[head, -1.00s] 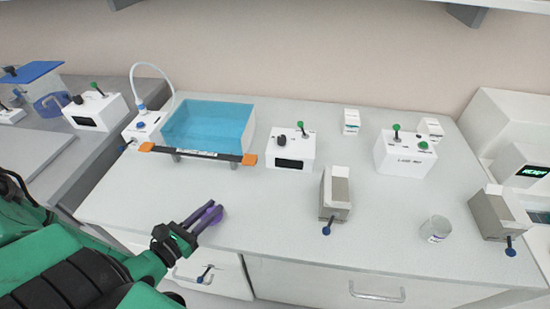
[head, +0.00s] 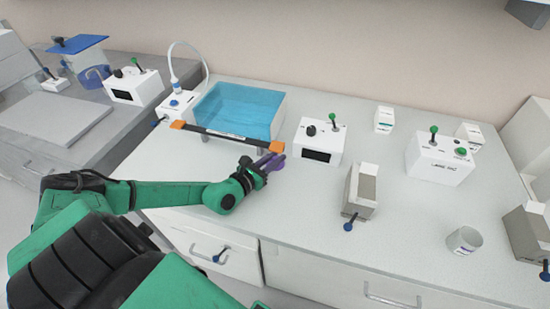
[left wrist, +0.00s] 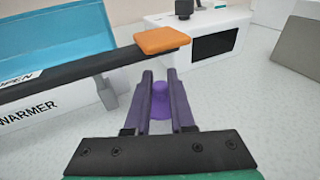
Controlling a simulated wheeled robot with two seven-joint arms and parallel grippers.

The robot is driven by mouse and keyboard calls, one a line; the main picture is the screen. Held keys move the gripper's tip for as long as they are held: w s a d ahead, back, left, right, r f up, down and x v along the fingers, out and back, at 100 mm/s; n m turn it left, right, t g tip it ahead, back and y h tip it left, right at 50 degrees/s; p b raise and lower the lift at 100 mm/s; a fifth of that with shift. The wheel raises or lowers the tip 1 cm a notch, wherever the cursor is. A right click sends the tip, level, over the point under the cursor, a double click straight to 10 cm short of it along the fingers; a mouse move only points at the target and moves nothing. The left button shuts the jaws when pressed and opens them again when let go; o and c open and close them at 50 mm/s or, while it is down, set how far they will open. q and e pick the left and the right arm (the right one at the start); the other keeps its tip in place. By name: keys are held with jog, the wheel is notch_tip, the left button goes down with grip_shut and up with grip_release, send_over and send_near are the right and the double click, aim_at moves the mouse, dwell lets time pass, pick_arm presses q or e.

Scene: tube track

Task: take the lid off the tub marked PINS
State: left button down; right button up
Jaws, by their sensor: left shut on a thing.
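My left gripper (head: 270,160) is shut on a purple lid-like piece (head: 274,164) with a knob. In the left wrist view the knob (left wrist: 160,88) sits between the fingers (left wrist: 160,100), with a purple disc below it. The gripper is by the right orange end of the warmer's black bar. A small pale tub (head: 465,241) stands at the right of the bench, well apart from the gripper. Its top looks open, and its marking is too small to read. My right gripper is not in view.
A blue warmer bath (head: 240,108) with a black bar (head: 225,136) is close behind the gripper. A white control box (head: 319,140) stands to its right. Bench between is clear.

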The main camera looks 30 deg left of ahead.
pick_arm(q)
jog(key=shift+f, duration=0.15)
jog(key=c, duration=0.8)
grip_release()
jog(key=shift+o, duration=0.2)
jog(key=p+v, duration=0.1)
jog(key=v, duration=1.1)
jog(key=shift+s, duration=0.1)
